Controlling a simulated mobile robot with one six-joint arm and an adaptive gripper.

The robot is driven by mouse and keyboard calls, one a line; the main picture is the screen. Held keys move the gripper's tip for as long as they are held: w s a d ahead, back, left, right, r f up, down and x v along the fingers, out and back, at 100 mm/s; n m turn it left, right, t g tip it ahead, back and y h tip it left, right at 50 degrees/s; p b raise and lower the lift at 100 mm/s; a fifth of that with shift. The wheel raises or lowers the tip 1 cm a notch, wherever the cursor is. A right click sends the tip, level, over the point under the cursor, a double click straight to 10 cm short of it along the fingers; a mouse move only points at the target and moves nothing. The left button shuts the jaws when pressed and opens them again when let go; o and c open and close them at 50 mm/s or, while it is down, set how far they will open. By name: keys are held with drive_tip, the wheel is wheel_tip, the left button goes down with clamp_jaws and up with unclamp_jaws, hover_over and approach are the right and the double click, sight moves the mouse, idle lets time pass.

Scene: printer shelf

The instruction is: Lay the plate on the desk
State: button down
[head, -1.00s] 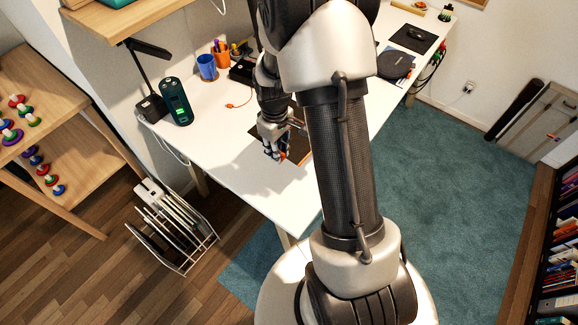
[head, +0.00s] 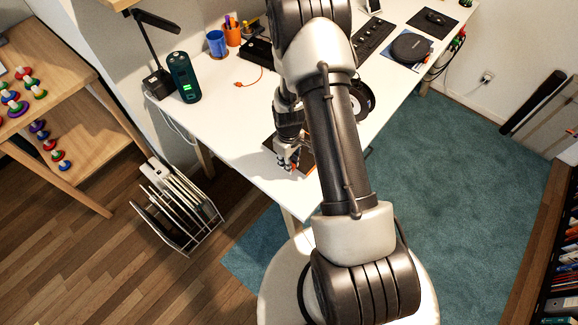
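The plate (head: 269,144) is a thin dark sheet with a brownish edge, over the front part of the white desk (head: 235,138). My arm and gripper hide much of it. My gripper (head: 288,164) points down at the plate, and its fingers overlap it in the head view. The plate has shifted together with the gripper, so the fingers appear shut on it; the grip itself is too small to see clearly. I cannot tell whether the plate touches the desk or is just above it.
A dark green cylinder (head: 184,78), a blue cup (head: 217,44) and an orange pen holder (head: 233,33) stand along the desk's back. An orange-tipped cord (head: 251,84) lies nearby. A wire rack (head: 176,207) stands on the floor. The desk's left front is clear.

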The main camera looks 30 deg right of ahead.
drive_tip(key=shift+f, duration=1.3)
drive_tip(key=shift+f+b, duration=0.15)
drive_tip(key=shift+b, duration=0.2)
drive_tip(key=c, duration=1.5)
unclamp_jaws()
